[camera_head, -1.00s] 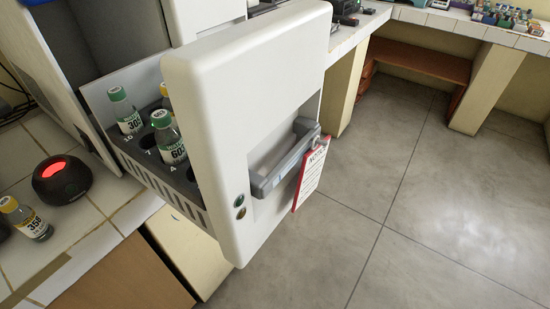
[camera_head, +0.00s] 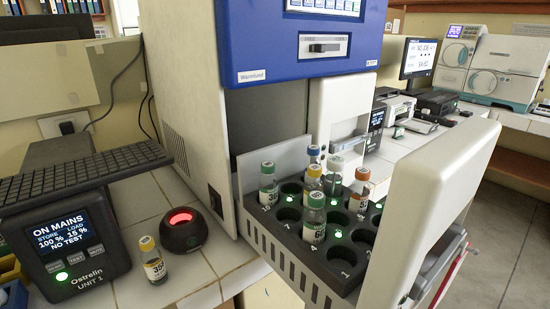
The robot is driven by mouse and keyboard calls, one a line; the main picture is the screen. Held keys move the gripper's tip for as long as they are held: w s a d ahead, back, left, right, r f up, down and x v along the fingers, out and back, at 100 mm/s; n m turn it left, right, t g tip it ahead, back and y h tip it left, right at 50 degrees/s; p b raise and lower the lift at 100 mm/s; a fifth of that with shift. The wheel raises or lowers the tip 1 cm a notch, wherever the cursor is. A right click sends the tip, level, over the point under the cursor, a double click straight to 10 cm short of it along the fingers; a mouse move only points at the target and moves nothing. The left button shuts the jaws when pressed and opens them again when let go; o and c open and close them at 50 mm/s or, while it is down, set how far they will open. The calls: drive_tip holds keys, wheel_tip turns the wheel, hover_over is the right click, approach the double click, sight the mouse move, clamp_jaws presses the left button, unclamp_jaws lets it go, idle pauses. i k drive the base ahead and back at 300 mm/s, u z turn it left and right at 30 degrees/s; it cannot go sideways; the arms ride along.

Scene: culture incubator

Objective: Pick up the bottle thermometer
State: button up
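A pull-out rack (camera_head: 305,268) with dark round wells stands open from the incubator. A pale, clear-looking piece (camera_head: 335,165) rises among the bottles near the rack's back; it may be the bottle thermometer, but it is too small to be sure. Around it stand a blue-capped bottle (camera_head: 313,152), a yellow-capped bottle (camera_head: 312,180), an orange-capped bottle (camera_head: 360,190) and two green-capped bottles, one at the left (camera_head: 268,184) and one in front (camera_head: 314,217). The front green-capped bottle and the yellow-capped one partly hide what is behind them. My gripper is not in view.
The white drawer front (camera_head: 430,200) stands out to the right of the rack, under the blue-topped incubator (camera_head: 300,50). On the tiled bench at left are a round device with a red light (camera_head: 184,232), a loose yellow-capped bottle (camera_head: 152,262) and a power unit (camera_head: 65,245).

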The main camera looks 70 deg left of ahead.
sight(335, 176)
drive_tip(key=u, duration=0.45)
drive_tip(key=k, duration=1)
drive_tip(key=u, duration=0.4)
drive_tip(key=i, duration=0.55)
drive_tip(key=u, duration=0.15)
